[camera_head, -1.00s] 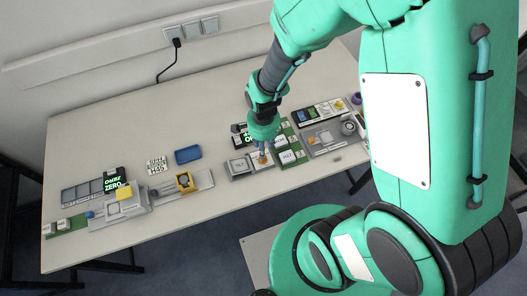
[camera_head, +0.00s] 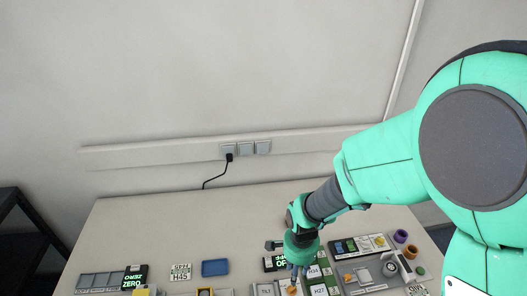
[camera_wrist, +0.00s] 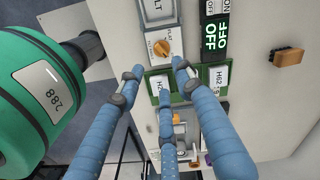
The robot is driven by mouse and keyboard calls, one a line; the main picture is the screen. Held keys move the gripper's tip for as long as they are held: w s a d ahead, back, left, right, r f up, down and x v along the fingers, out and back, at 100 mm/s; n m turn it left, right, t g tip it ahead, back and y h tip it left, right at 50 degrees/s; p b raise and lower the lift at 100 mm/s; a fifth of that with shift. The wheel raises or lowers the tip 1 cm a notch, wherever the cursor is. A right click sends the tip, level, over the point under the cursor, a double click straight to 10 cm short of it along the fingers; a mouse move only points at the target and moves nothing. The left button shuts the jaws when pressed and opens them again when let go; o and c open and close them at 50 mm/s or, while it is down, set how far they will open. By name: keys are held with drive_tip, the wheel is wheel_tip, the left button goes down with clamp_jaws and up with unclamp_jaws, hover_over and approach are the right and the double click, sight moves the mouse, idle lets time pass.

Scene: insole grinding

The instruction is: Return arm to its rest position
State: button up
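My arm reaches down over the table, and my gripper (camera_head: 299,270) hangs above the control panels at the front of it. In the wrist view the blue fingers of my gripper (camera_wrist: 158,72) are spread apart with nothing between them. Just beyond the fingertips is an orange knob (camera_wrist: 162,48) on a panel with a TILT label. The knob also shows below the fingers in the head view (camera_head: 292,290). I cannot tell whether a fingertip touches the panel.
The table (camera_head: 165,220) has free room at the back. A blue tray (camera_head: 215,268), an H45 card (camera_head: 180,272) and a ZERO display (camera_head: 133,278) lie to the left. Purple and orange rings (camera_head: 401,236) stand to the right. Wall sockets (camera_head: 245,149) are behind.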

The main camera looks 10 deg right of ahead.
drive_tip(key=shift+r, duration=0.1)
wheel_tip(320, 180, up, 19)
drive_tip(key=s+d+n+t, duration=0.2)
drive_tip(key=n+t, duration=0.1)
drive_tip(key=n, duration=0.3)
drive_tip(key=s+r+n+t, duration=0.1)
drive_tip(key=s+r+n, duration=0.1)
drive_tip(key=s+r, duration=0.2)
drive_tip(key=s+d+r+n+t+b, duration=0.1)
drive_tip(key=s+r+n, duration=0.2)
drive_tip(key=r, duration=0.6)
drive_tip(key=shift+s+d+r+t, duration=0.2)
drive_tip(key=shift+s+r+t, duration=0.1)
drive_tip(key=shift+s, duration=0.7)
drive_tip(key=shift+c, duration=0.3)
